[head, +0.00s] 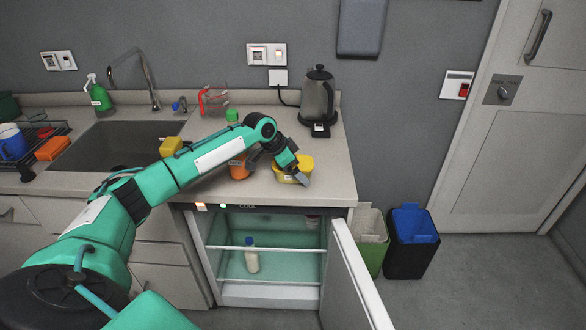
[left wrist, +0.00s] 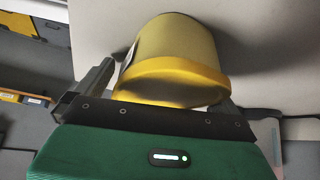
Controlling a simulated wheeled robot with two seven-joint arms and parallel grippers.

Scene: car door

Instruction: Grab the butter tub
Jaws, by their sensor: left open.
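The yellow butter tub (head: 291,171) sits on the countertop near its front right, above the open fridge. It also shows large in the left wrist view (left wrist: 178,55), with part of a label at its left edge. My left gripper (head: 286,172) is at the tub. In the left wrist view my left gripper (left wrist: 155,85) has its fingers apart, with the tub between them. I cannot tell whether the fingers touch it. My right gripper is not in view.
An orange container (head: 238,168) stands just left of the tub. A kettle (head: 317,99) stands behind. The open fridge door (head: 360,275) juts out below the counter. A sink (head: 115,146) is at left, and bins (head: 411,240) stand right.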

